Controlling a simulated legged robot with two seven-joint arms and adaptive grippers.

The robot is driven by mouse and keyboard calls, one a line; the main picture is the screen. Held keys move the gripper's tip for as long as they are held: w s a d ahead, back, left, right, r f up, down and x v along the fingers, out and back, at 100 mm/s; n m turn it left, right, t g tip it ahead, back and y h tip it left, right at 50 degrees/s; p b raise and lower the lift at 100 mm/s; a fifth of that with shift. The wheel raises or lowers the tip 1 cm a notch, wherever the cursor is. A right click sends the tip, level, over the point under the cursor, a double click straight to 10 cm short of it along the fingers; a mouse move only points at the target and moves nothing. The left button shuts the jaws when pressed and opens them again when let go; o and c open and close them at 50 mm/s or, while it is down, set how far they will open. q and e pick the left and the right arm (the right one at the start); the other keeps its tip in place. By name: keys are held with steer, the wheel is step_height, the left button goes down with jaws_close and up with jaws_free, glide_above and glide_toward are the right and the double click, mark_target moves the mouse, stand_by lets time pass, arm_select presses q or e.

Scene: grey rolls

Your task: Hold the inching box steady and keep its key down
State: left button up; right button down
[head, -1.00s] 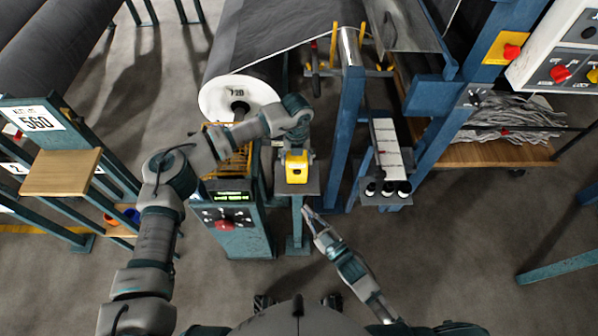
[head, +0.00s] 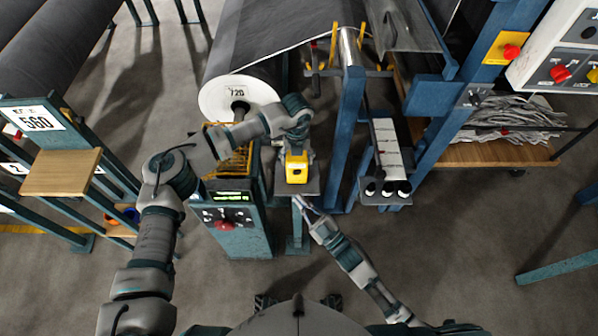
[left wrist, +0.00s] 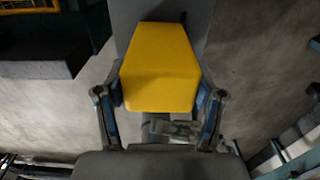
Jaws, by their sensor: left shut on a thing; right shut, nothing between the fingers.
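The yellow inching box (head: 297,173) sits on a small grey stand plate (head: 311,186) in the middle of the head view. A small dark spot shows on its near face; I cannot tell whether its key is down. My left gripper (head: 297,152) is shut on the box from above. In the left wrist view the box (left wrist: 158,68) lies between the two fingers of my left gripper (left wrist: 160,112). My right gripper (head: 299,202) is shut and empty, its tip just below the near edge of the stand plate. I cannot tell whether it touches the plate.
A teal control post (head: 236,230) with a green display and a red button stands left of the stand. A large grey roll (head: 268,50) lies behind. A blue upright (head: 347,130) and a narrow shelf with white blocks (head: 386,145) stand right.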

mark_target(295, 172)
steer(key=shift+w, duration=2.9)
steer(key=shift+w, duration=0.15)
steer(key=shift+w, duration=0.25)
steer(key=shift+w, duration=0.5)
stand_by(4.2)
